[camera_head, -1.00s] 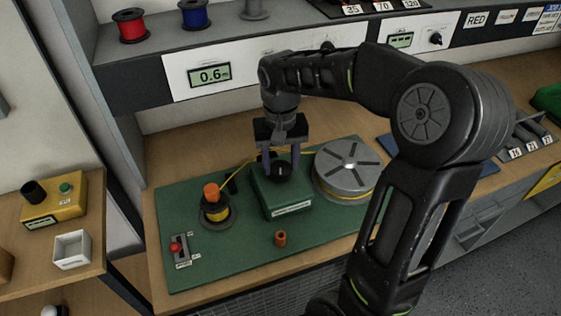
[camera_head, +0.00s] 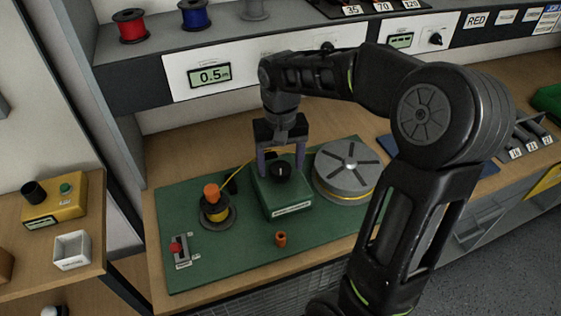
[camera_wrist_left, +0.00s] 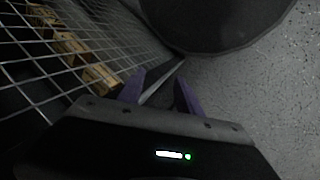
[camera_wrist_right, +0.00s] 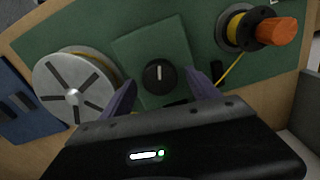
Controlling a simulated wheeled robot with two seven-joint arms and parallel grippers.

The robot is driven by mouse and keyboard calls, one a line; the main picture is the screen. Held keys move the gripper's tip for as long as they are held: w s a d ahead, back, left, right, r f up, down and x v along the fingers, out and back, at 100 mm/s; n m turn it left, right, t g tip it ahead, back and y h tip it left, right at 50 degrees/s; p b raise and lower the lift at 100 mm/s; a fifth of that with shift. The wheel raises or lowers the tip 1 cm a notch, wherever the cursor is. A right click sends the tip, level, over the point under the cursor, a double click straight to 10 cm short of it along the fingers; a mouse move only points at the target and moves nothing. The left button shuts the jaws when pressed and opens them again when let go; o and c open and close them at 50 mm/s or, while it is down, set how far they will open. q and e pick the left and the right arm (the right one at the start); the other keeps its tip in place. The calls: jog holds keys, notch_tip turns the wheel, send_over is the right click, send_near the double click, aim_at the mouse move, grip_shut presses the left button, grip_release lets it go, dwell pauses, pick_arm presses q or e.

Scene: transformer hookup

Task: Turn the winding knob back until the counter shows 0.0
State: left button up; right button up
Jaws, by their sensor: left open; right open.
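The counter (camera_head: 210,76) on the shelf front reads 0.5 m. The black winding knob (camera_head: 281,171) sits on top of the green box (camera_head: 289,204) on the green board. It also shows in the right wrist view (camera_wrist_right: 159,76), with a light mark on its face. My right gripper (camera_head: 281,172) is above the box with its fingers open on either side of the knob. In the right wrist view the fingers stand apart from the knob. My left gripper (camera_wrist_left: 160,85) is open and empty, low down near a wire mesh, and is out of the head view.
A grey reel (camera_head: 347,168) stands right of the box. A small spool with an orange top (camera_head: 213,197) stands left, with yellow wire running toward the box. A red-handled switch (camera_head: 178,249) and an orange cylinder (camera_head: 281,239) are on the board's front part.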

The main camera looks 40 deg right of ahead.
aim_at(281, 167)
notch_tip(281, 167, up, 8)
jog(key=shift+f, duration=0.1)
dwell(0.4)
dwell(0.5)
